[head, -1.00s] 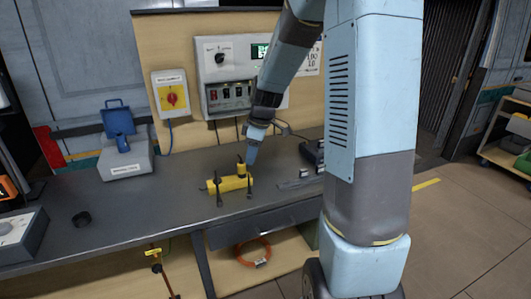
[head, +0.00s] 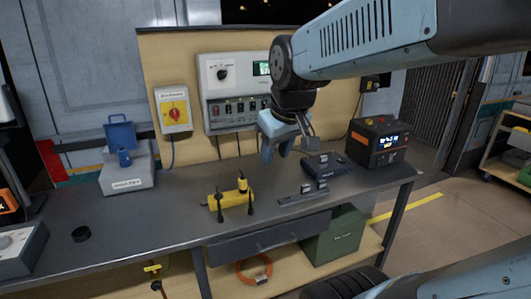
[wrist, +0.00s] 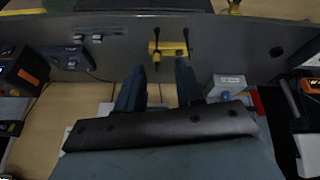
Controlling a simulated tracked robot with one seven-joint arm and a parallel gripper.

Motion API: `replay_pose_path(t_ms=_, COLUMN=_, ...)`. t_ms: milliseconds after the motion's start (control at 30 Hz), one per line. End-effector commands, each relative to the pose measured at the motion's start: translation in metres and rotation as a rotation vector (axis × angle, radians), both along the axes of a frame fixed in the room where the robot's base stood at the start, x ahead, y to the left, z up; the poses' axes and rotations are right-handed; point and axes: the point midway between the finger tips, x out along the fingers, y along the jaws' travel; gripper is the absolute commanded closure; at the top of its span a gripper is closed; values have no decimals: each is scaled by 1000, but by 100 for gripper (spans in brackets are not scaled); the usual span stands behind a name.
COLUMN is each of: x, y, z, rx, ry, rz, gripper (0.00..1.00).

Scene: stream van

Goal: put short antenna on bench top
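A yellow holder (head: 214,203) sits on the dark bench top (head: 160,215), with two thin black upright pieces (head: 250,203) at its front and a black-topped stub (head: 242,183) behind. I cannot tell which piece, if any, is the short antenna. The holder also shows at the top of the wrist view (wrist: 168,49). My gripper (head: 276,155) hangs above the bench, behind and right of the holder, clear of it. In the wrist view its two blue fingers (wrist: 160,68) stand apart, with nothing visible between them.
A grey bar with dark clips (head: 303,194) and a dark device (head: 326,167) lie right of the holder. A black and orange power unit (head: 376,145) stands at the bench's right end. Bare bench lies between.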

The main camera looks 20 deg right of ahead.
Motion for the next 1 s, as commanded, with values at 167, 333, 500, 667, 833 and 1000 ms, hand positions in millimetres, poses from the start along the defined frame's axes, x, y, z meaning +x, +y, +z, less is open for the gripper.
replay_pose_path(t_ms=167, x=-35, y=-2, z=9, rx=51, ry=-53, rz=-116, gripper=63)
replay_pose_path(t_ms=333, x=-51, y=-8, z=11, rx=80, ry=-74, rz=-177, gripper=63)
replay_pose_path(t_ms=500, x=-54, y=-9, z=10, rx=87, ry=-77, rz=-189, gripper=63)
replay_pose_path(t_ms=667, x=-53, y=-9, z=11, rx=86, ry=-76, rz=-189, gripper=63)
replay_pose_path(t_ms=833, x=-53, y=-9, z=11, rx=86, ry=-76, rz=-189, gripper=63)
replay_pose_path(t_ms=1000, x=-53, y=-9, z=11, rx=86, ry=-76, rz=-189, gripper=63)
